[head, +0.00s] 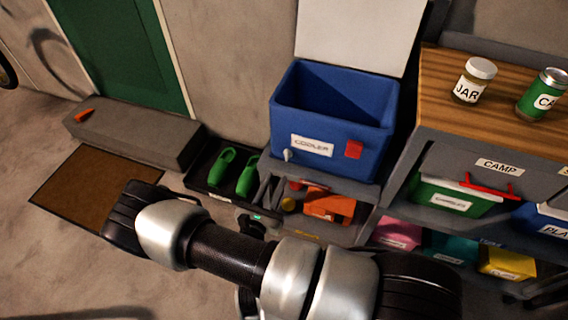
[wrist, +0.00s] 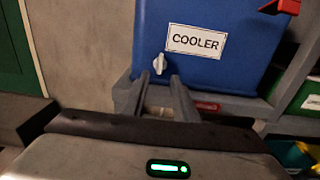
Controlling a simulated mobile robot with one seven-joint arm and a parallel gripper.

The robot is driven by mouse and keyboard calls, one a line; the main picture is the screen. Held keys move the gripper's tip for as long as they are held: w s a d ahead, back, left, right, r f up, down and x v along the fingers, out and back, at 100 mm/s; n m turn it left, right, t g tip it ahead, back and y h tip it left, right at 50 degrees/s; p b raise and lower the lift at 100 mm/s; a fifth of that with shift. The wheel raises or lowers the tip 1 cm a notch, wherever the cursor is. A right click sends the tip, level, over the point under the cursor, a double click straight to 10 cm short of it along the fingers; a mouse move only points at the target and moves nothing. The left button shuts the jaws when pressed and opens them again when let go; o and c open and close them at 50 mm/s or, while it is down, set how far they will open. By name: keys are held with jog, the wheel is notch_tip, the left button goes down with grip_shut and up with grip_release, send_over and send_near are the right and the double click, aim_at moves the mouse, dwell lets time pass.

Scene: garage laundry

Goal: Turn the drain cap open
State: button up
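The blue cooler (head: 333,120) stands with its lid up on a grey shelf unit and carries a white COOLER label. Its drain cap, a small white knob (head: 287,155), sits low on the front face, left of the label. In the wrist view the drain cap (wrist: 159,63) is just beyond my fingertips, its handle roughly upright. My gripper (wrist: 159,80) is open, with a clear gap between its two grey fingers and nothing held. In the head view my gripper (head: 271,183) is below and left of the drain cap, apart from it.
A red latch (head: 354,149) is on the cooler front, right of the label. Green clogs (head: 234,172) rest in a black tray to the left.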

aim_at(286, 158)
jog(key=b+x, duration=0.1)
jog(key=x, duration=0.7)
jog(key=shift+w+d, duration=0.1)
jog(key=shift+w, duration=0.1)
grip_shut()
